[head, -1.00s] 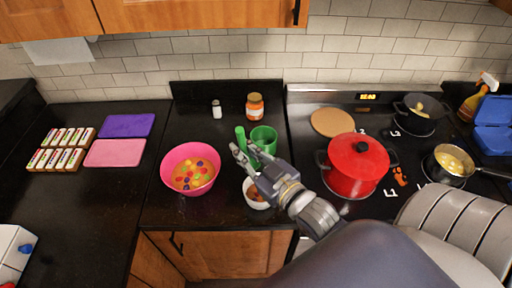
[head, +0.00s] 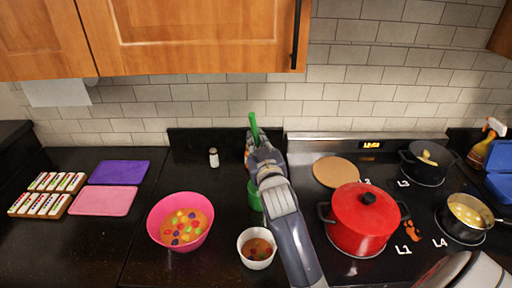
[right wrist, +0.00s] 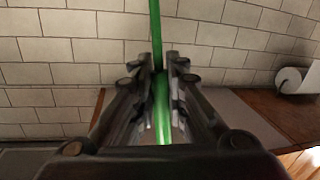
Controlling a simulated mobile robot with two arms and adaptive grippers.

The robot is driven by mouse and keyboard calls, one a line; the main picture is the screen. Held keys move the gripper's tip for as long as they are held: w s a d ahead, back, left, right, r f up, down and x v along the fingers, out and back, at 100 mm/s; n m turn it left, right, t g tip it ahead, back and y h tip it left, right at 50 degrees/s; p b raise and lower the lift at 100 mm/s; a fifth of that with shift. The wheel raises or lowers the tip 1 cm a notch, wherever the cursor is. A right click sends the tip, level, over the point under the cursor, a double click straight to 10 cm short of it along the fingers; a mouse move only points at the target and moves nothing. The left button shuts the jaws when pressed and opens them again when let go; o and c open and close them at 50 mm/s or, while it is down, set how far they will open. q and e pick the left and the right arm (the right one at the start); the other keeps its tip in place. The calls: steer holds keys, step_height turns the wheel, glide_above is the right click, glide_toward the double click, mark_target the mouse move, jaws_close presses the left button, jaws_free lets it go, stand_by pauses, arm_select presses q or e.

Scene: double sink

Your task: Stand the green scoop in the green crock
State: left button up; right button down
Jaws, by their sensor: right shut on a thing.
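The green scoop (head: 254,127) is held in my right gripper (head: 254,146), with part of it sticking up above the fingers against the tiled wall. In the right wrist view the right gripper (right wrist: 166,68) is shut on the scoop's long green shaft (right wrist: 156,32), which runs upright between the fingers. The green crock (head: 255,195) stands on the dark counter, mostly hidden behind my right forearm. The head view does not show clearly whether the scoop's lower end is above the crock or apart from it. My left gripper is not in view.
A pink bowl (head: 163,239) of colourful pieces and a white bowl (head: 244,249) stand in front. A shaker (head: 213,158) is behind, and an orange jar is mostly hidden. A red pot (head: 366,222) is at right. A wooden cabinet (head: 200,35) hangs above.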

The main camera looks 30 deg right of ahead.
step_height(320, 180, down, 12)
steer(key=b, duration=0.9)
steer(key=shift+b, duration=0.4)
steer(key=c, duration=1.5)
jaws_free()
steer(key=shift+c, duration=0.2)
steer(key=shift+s, duration=0.1)
steer(key=v, duration=0.7)
steer(key=shift+s, duration=0.2)
steer(key=shift+a+f, duration=0.1)
